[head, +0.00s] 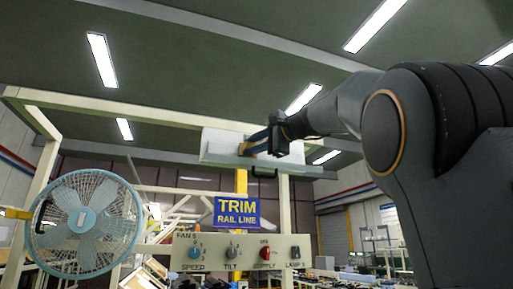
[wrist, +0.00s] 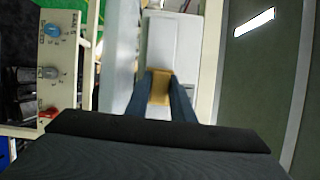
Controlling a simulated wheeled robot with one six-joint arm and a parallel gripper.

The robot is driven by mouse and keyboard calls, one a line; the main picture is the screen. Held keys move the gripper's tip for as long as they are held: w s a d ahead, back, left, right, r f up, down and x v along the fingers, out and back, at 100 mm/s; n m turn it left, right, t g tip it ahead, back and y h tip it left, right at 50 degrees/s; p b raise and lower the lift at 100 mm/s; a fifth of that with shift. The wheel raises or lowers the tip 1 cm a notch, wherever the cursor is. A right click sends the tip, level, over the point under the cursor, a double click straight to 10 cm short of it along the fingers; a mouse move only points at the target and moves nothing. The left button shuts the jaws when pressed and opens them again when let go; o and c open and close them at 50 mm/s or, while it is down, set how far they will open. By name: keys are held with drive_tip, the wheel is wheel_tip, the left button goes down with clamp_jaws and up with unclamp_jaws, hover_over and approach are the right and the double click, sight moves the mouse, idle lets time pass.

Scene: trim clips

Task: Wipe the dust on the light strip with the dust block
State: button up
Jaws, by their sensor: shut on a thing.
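My gripper (head: 257,142) is shut on a small tan block, the dust block (head: 243,149), high up near the middle of the head view. The block (wrist: 160,87) sits between the two blue fingers (wrist: 160,77) in the wrist view. It is in front of a pale housing (head: 222,141) with a long grey ledge along its lower edge, which appears to be the light strip. The housing (wrist: 174,42) fills the middle of the wrist view. I cannot tell whether the block touches it. No dust can be made out.
A light blue fan (head: 86,223) stands at the left. Below the housing are a blue TRIM RAIL LINE sign (head: 237,212) and a control panel (head: 262,254) with knobs and a lamp switch. A cream frame beam (head: 110,108) runs behind and above the housing.

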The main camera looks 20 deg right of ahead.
drive_tip(key=shift+a, duration=2.6)
drive_tip(key=shift+s+d, duration=0.1)
drive_tip(key=shift+d, duration=5)
drive_tip(key=shift+d+p, duration=1.6)
drive_tip(key=shift+d, duration=3.35)
drive_tip(key=shift+s+b, duration=1.4)
drive_tip(key=shift+s, duration=1.5)
drive_tip(key=shift+s+b, duration=0.55)
drive_tip(key=shift+s, duration=0.95)
